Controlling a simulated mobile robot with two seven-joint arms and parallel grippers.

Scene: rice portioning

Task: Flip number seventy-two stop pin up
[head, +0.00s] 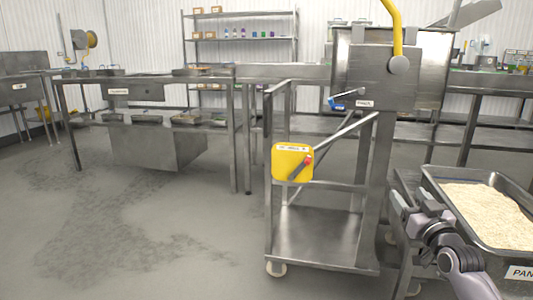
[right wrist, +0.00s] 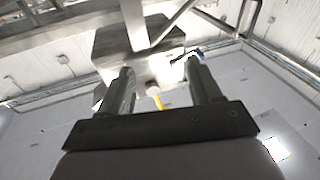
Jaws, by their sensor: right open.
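A steel hopper unit (head: 385,75) stands on a wheeled steel frame. A small blue-tipped lever (head: 341,101) sticks out low on its front, beside a white label too small to read. I cannot tell whether this lever is the stop pin. A yellow box (head: 283,158) with a dark, red-marked handle (head: 301,167) sits lower on the frame; its label is unreadable. My right gripper (head: 413,201) is open and empty, beside the rice pan and apart from the hopper. The right wrist view looks up at the hopper underside (right wrist: 130,40) and blue-tipped lever (right wrist: 193,53). My left gripper is out of view.
A pan of rice (head: 430,178) stands on a steel stand at the right, close to my right arm. A steel table (head: 95,78) is at the left, and shelving (head: 240,39) is at the back. The floor at the front left is clear.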

